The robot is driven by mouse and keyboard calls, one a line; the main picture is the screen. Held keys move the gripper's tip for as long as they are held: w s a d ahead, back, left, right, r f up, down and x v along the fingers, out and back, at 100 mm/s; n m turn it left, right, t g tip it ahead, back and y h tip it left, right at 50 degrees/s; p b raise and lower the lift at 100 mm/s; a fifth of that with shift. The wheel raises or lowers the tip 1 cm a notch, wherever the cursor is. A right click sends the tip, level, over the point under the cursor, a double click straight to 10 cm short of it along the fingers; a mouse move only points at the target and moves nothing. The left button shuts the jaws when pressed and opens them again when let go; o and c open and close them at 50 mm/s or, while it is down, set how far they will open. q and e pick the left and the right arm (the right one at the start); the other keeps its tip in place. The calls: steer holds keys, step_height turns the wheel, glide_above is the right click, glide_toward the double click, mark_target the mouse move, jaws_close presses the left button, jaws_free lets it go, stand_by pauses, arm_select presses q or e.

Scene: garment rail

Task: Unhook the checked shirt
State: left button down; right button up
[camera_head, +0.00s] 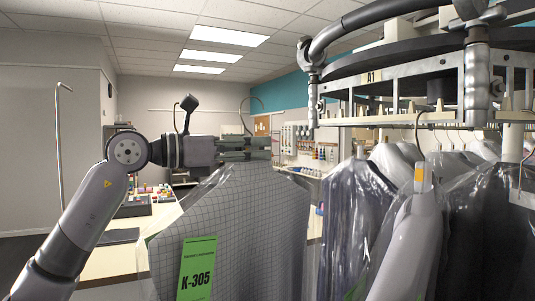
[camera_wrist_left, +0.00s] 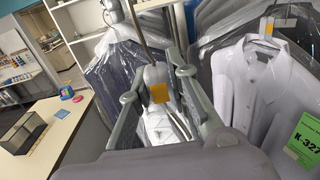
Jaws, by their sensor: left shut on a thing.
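The checked shirt (camera_head: 240,225), grey with a fine dark grid and a clear cover, hangs at the middle left in the head view. It carries a green K-305 tag (camera_head: 197,268). My left gripper (camera_head: 258,147) is shut on its hanger just above the shoulders. The hanger's hook (camera_head: 251,103) shows above the gripper, left of the rail (camera_head: 400,68) and apart from it in the picture. In the left wrist view my left gripper's fingers (camera_wrist_left: 157,65) show in the middle; what they grip is unclear there. My right gripper is not in view.
Covered garments (camera_head: 352,215) hang close on the right, including a pale one with an orange tag (camera_head: 419,174). The left wrist view shows a white shirt (camera_wrist_left: 255,85) tagged K-327. A table (camera_head: 115,262) with small items stands behind the shirt.

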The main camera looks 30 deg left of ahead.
arm_select(q)
steer(key=b+v, duration=0.5)
steer(key=v, duration=1.7)
